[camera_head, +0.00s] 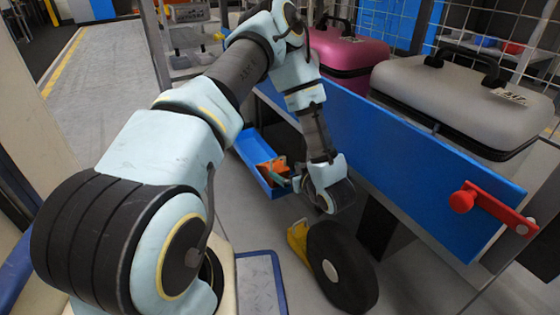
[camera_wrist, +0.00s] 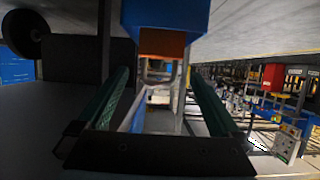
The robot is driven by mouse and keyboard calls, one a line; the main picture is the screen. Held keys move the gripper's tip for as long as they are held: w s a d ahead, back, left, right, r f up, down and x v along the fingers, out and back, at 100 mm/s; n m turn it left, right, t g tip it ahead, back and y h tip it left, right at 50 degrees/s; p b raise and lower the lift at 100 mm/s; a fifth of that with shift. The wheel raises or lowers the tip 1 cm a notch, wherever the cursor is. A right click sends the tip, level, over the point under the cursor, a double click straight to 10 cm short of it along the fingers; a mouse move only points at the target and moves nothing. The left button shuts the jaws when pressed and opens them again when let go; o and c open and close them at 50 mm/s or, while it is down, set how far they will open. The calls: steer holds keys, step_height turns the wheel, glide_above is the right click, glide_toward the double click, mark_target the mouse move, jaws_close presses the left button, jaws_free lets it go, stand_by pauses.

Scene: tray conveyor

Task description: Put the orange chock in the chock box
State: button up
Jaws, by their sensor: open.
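The orange chock (camera_head: 282,164) shows in the head view within the outline of the blue chock box (camera_head: 249,152), at its right end. In the wrist view the chock (camera_wrist: 163,42) is an orange block against the blue box (camera_wrist: 165,14), ahead of and between my fingertips. My gripper (camera_head: 273,177) is at the box, close to the chock. In the wrist view its green fingers (camera_wrist: 157,72) are spread apart with nothing clamped between them. The fingers partly cover the chock in the head view. I cannot tell whether they touch it or whether it rests on the box floor.
A yellow chock (camera_head: 297,240) stands against a black wheel (camera_head: 342,267) right of my arm. A blue conveyor side panel (camera_head: 400,150) with a red lever (camera_head: 490,207) carries a pink case (camera_head: 345,50) and a grey case (camera_head: 450,95). Floor is clear at the far left.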

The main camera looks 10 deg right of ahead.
steer(key=shift+p+v, duration=0.5)
steer(key=shift+v, duration=1.2)
